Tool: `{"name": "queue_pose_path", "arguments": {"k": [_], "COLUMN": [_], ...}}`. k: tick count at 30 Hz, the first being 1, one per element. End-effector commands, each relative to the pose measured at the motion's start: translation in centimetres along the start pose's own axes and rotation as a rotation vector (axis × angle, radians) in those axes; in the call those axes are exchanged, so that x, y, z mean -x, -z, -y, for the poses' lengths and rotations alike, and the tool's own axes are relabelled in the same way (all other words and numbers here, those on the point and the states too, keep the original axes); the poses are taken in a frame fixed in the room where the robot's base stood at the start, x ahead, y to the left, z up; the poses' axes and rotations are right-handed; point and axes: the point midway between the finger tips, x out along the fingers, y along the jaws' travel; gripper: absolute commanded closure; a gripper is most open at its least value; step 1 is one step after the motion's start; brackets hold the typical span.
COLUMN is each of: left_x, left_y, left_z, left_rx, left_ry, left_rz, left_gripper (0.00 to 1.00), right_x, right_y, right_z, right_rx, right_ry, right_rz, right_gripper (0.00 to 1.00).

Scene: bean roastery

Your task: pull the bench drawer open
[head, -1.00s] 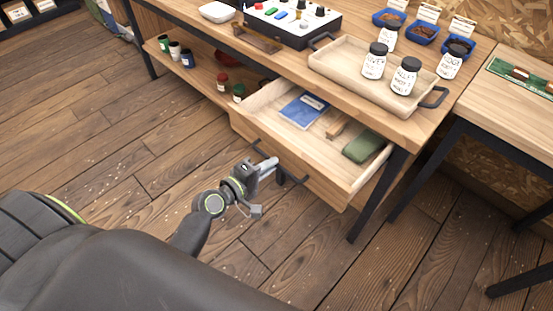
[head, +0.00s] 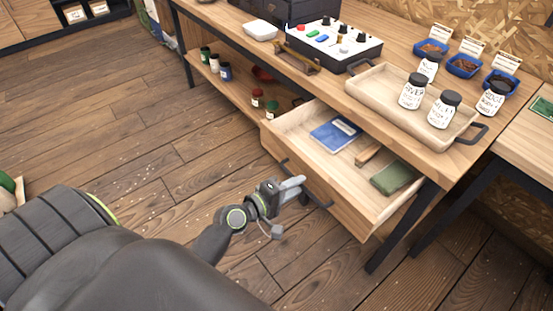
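The bench drawer (head: 310,185) stands well open under the workbench, its inside showing. It holds a blue booklet (head: 335,134), a small wooden piece (head: 368,154) and a green item (head: 393,177). A dark bar handle (head: 320,199) runs along the drawer front. My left gripper (head: 298,188) is at the middle of this handle, with its pale fingers close together and apparently shut on the bar. The fingers hide part of the handle. My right gripper is not in view.
On the workbench (head: 395,135) are a wooden tray (head: 380,97) with white jars, a control box (head: 335,45) and blue bowls (head: 465,66). Small jars (head: 226,71) stand on the lower shelf. The wooden floor (head: 130,130) left of the drawer is clear.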

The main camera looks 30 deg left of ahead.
Motion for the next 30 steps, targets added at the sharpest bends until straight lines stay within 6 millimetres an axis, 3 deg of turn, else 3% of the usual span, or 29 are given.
{"name": "queue_pose_path", "arguments": {"k": [8,21,30], "left_x": [2.2,11.6,16.2], "left_y": [0.0,0.0,0.0], "left_z": [0.1,0.3,0.3], "left_rx": [0.000,-0.002,-0.003], "left_ry": [0.001,0.004,0.003], "left_rz": [-0.001,0.001,0.001], "left_gripper": [0.67,0.67,0.67], "right_x": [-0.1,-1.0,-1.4], "right_y": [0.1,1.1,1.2], "right_z": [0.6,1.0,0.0], "right_rx": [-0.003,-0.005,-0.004], "right_ry": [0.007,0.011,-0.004], "right_rz": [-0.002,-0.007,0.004], "right_gripper": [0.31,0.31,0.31]}}
